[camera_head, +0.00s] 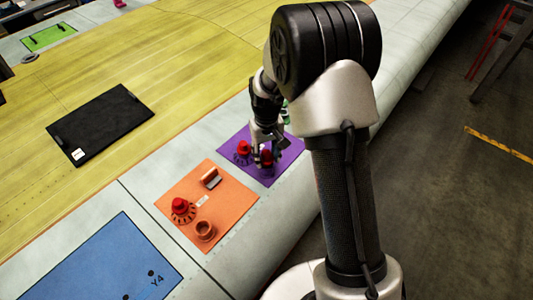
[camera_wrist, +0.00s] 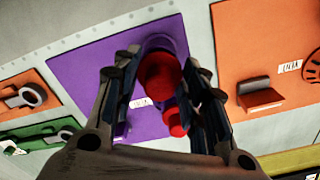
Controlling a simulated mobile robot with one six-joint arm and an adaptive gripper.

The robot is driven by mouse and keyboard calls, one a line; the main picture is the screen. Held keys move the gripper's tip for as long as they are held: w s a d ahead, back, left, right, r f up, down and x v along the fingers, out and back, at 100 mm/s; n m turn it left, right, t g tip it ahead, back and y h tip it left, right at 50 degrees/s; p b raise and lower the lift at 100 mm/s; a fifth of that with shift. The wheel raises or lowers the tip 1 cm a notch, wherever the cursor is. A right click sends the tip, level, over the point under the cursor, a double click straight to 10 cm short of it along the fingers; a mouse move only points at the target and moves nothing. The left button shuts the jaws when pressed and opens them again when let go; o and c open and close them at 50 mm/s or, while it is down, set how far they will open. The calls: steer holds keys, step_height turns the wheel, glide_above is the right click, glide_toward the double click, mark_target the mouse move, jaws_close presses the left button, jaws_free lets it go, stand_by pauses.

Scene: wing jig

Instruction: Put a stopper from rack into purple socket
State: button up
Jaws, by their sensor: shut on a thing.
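My gripper (camera_head: 266,160) is over the purple panel (camera_head: 290,148) and shut on a red stopper (camera_head: 267,157). In the wrist view the held red stopper (camera_wrist: 160,74) is between the fingertips of my gripper (camera_wrist: 162,72). The purple socket (camera_wrist: 166,43) shows just behind the stopper, partly hidden by it. The stopper is at the socket's mouth; I cannot tell how deep it sits. Another red stopper (camera_head: 243,148) stands beside it on the purple panel and also shows in the wrist view (camera_wrist: 176,121); the rack under it is mostly hidden.
An orange panel (camera_head: 232,222) lies close by with a red stopper (camera_head: 181,205), an orange socket (camera_head: 205,230) and a bracket (camera_head: 211,178). A blue panel (camera_head: 90,270) is at lower left and a black plate (camera_head: 98,122) on the yellow skin. A green panel (camera_wrist: 40,133) is beyond.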

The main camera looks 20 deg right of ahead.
steer(key=shift+f+b, duration=0.75)
steer(key=shift+f, duration=0.3)
steer(key=o, duration=1.1)
steer(key=shift+r, duration=0.15)
step_height(320, 180, up, 12)
steer(key=shift+f, duration=0.1)
